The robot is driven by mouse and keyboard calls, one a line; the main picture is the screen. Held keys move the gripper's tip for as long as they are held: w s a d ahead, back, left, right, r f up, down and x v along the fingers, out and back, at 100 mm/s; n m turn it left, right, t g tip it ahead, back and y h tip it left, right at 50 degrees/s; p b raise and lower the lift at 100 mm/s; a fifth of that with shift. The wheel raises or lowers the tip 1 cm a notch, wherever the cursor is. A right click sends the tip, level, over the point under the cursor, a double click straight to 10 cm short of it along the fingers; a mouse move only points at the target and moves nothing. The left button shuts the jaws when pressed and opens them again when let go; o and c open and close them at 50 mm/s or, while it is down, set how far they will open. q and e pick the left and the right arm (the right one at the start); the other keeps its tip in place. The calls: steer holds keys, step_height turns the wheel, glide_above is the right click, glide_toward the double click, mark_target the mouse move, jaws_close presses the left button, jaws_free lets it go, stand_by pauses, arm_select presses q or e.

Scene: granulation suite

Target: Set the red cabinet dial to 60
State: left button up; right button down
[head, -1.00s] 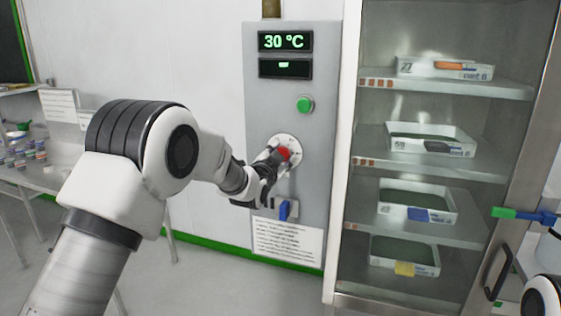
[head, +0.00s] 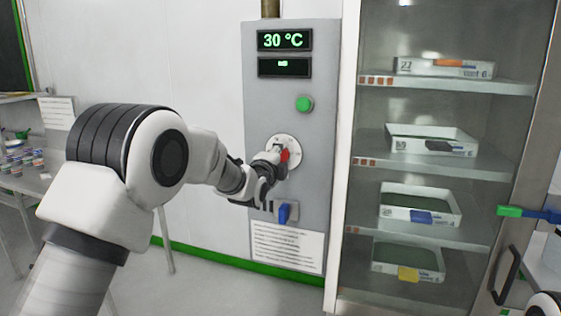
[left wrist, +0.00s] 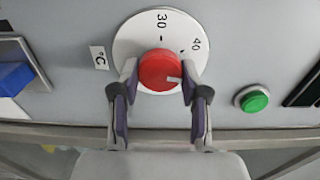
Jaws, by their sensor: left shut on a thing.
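The red dial (left wrist: 159,69) sits on a round white scale plate (left wrist: 128,48) on the grey control cabinet (head: 315,140). In the left wrist view the scale shows 30 and 40, and the knob's white mark points to the right and slightly down. My left gripper (left wrist: 159,90) has a finger on each side of the red knob and is shut on it. In the head view the left gripper (head: 272,172) partly hides the dial. The display (head: 285,40) reads 30 °C. My right gripper is not in view.
A green button (head: 303,104) is above the dial and a blue switch (head: 284,213) below it. A paper notice (head: 287,246) is lower on the cabinet. A glass-fronted cabinet with trays on shelves (head: 440,85) stands close on the right. A table with small jars (head: 22,160) is at left.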

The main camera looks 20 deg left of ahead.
arm_select(q)
steer(key=shift+a+r+m+b, duration=0.1)
steer(key=shift+m+b, duration=1.3)
steer(key=shift+m, duration=2.6)
steer(key=shift+a+m+b, duration=0.1)
steer(key=shift+m+b, duration=1.25)
steer(key=shift+m, duration=2.65)
steer(key=o, duration=0.9)
steer(key=shift+c, duration=0.2)
steer(key=shift+o, duration=1.4)
steer(key=shift+w, duration=0.1)
